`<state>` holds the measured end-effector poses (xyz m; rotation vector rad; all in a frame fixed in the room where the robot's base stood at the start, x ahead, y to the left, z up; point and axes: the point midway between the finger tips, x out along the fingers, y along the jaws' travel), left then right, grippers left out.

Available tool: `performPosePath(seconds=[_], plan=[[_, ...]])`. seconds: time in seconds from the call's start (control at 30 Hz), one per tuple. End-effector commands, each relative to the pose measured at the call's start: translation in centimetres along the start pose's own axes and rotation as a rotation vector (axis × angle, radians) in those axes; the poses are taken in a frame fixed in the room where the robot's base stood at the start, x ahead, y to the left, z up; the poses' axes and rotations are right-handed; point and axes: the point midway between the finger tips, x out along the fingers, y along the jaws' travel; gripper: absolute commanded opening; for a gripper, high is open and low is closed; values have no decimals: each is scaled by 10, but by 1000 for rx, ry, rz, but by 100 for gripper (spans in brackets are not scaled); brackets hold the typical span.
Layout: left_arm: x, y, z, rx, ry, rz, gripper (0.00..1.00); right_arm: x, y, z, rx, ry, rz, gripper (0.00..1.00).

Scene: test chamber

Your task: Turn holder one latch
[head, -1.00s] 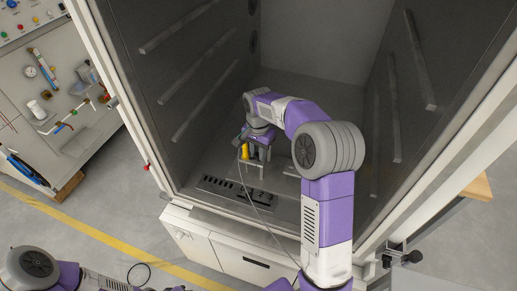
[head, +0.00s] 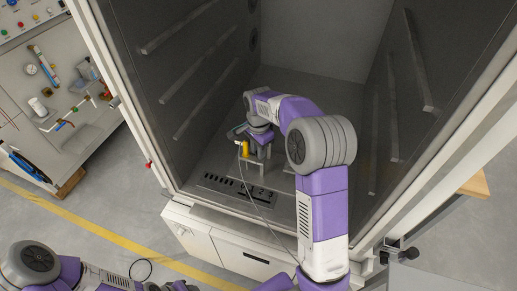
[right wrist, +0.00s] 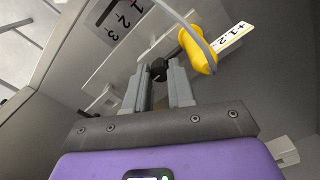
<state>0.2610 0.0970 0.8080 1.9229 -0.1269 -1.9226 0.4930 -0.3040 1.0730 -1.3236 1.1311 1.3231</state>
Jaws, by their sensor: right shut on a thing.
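My right gripper (right wrist: 158,82) reaches down inside the chamber. In the right wrist view its two fingers are closed on a small black knob (right wrist: 158,69), which looks like the latch, in front of a pale metal holder (right wrist: 108,75). In the head view the right gripper (head: 254,158) is small and partly hidden by its own wrist, beside a yellow part (head: 246,147). That yellow part, with a grey cable across it, also shows in the right wrist view (right wrist: 197,50), next to a "+1 2-" label. My left gripper is out of the picture; only its arm shows at bottom left.
A dark strip with slots and numbers (head: 238,188) lies near the chamber's front edge. A plate numbered 1, 2, 3 (right wrist: 118,18) shows in the right wrist view. Chamber walls with rails (head: 192,70) stand close on both sides. A thin cable hangs over the front edge.

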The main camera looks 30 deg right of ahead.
Motion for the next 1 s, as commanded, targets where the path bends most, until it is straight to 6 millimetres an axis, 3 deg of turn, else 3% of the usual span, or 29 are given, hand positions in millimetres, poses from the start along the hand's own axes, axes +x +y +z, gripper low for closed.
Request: performPosePath(seconds=[0.1,0.13,0.3,0.63,1.0], plan=[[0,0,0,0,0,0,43,-1,0,-2,1,3,-3,0],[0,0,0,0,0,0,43,-1,0,-2,0,3,-3,24],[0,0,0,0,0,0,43,-1,0,-1,0,2,-2,48],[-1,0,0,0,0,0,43,-5,0,0,-1,1,-2,48],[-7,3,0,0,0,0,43,-62,0,-1,-1,2,-3,48]])
